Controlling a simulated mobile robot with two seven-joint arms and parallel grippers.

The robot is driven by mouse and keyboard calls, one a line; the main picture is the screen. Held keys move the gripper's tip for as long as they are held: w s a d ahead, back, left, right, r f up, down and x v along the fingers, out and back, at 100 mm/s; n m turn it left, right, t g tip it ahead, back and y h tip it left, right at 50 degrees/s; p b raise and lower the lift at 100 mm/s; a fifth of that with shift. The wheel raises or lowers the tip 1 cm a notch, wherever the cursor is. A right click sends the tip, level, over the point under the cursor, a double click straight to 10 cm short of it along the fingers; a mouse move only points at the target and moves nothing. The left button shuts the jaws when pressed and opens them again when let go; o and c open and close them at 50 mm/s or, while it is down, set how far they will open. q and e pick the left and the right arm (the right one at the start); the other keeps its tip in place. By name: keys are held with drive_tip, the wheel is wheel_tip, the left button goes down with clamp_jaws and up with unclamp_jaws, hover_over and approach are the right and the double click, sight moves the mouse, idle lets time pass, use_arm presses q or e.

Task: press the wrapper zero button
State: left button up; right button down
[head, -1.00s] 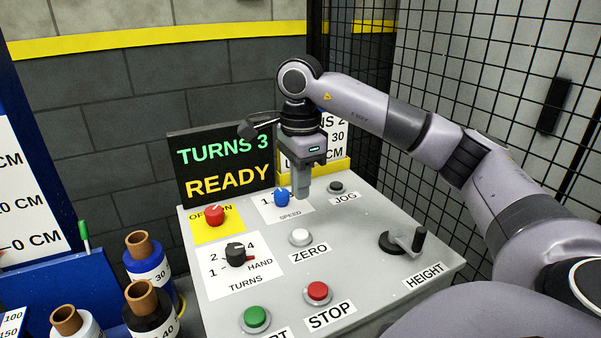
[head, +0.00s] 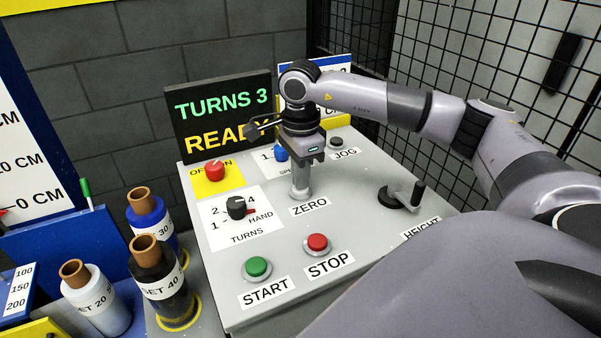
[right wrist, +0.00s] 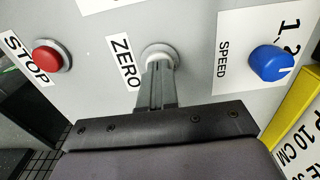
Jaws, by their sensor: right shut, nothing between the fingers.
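The zero button's grey collar shows in the right wrist view (right wrist: 160,52), beside the ZERO label (right wrist: 124,62). In the head view the ZERO label (head: 309,207) lies just in front of the button, which my fingers cover. My right gripper (head: 301,190) is shut and empty, pointing down with its fingertips at the button. In the right wrist view the shut fingers (right wrist: 158,68) overlap the button's cap; whether the cap is pressed down cannot be told. The display (head: 222,118) shows TURNS 3 in green and a yellow READY, partly hidden by my gripper. My left gripper is not in view.
The red stop button (head: 316,243) and green start button (head: 257,268) are on the panel's near part. The blue speed knob (head: 281,153), jog button (head: 337,143), turns knob (head: 236,207) and height crank (head: 402,197) surround the gripper. Spools (head: 158,270) stand at left.

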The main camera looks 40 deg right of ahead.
drive_tip(key=shift+s+f+b, duration=0.1)
drive_tip(key=shift+f+b, duration=0.4)
drive_tip(key=shift+f, duration=0.45)
drive_tip(key=shift+s+a, duration=0.1)
drive_tip(key=shift+a, duration=0.05)
drive_tip(key=shift+f, duration=0.1)
drive_tip(key=shift+r+p, duration=0.4)
drive_tip(key=shift+r, duration=0.05)
drive_tip(key=r+p, duration=0.3)
drive_tip(key=r, duration=0.1)
drive_tip(key=shift+w, duration=0.2)
wheel_tip(320, 180, up, 10)
drive_tip(key=shift+r, duration=0.2)
